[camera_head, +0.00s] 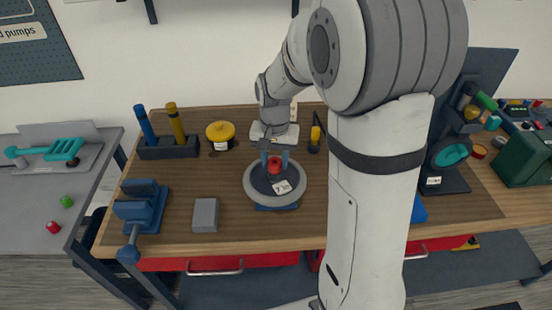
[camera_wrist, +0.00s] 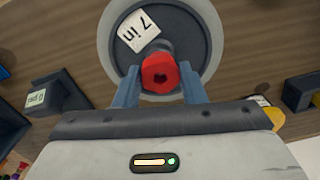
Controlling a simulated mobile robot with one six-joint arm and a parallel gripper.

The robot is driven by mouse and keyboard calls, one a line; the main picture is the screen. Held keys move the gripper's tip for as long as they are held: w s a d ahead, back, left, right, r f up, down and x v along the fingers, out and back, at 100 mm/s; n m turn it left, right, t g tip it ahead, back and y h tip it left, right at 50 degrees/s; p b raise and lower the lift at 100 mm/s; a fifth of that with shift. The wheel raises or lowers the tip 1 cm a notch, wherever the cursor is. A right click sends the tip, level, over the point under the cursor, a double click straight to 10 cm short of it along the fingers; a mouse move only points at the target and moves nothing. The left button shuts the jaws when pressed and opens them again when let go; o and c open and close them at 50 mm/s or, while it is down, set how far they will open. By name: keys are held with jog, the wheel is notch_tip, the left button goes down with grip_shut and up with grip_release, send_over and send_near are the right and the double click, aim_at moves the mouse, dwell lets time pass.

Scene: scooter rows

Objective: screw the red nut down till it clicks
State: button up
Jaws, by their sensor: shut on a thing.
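The red nut (camera_head: 274,165) sits at the centre of a round grey wheel (camera_head: 248,190) with a dark hub, which lies on a blue base (camera_head: 276,207) on the bench. In the wrist view the nut (camera_wrist: 160,74) is a red piece with a dark socket in its middle, on a dark stem. My gripper (camera_head: 273,160) reaches down over the wheel's centre. Its two blue fingers (camera_wrist: 159,88) stand on either side of the nut and are shut on it. A white tag reading "7 in" (camera_wrist: 138,31) lies on the hub. The nut's threads are hidden.
A blue vise (camera_head: 140,208) and a grey block (camera_head: 205,214) stand left of the wheel. A dark holder with blue and yellow handles (camera_head: 168,147) and a yellow round piece (camera_head: 220,131) stand behind. My arm hides the bench right of the wheel.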

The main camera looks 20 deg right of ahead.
jog(key=m, duration=1.7)
jog(key=o, duration=0.8)
jog(key=shift+s+d, duration=0.1)
jog(key=shift+o, duration=1.2)
jog(key=shift+r, duration=0.1)
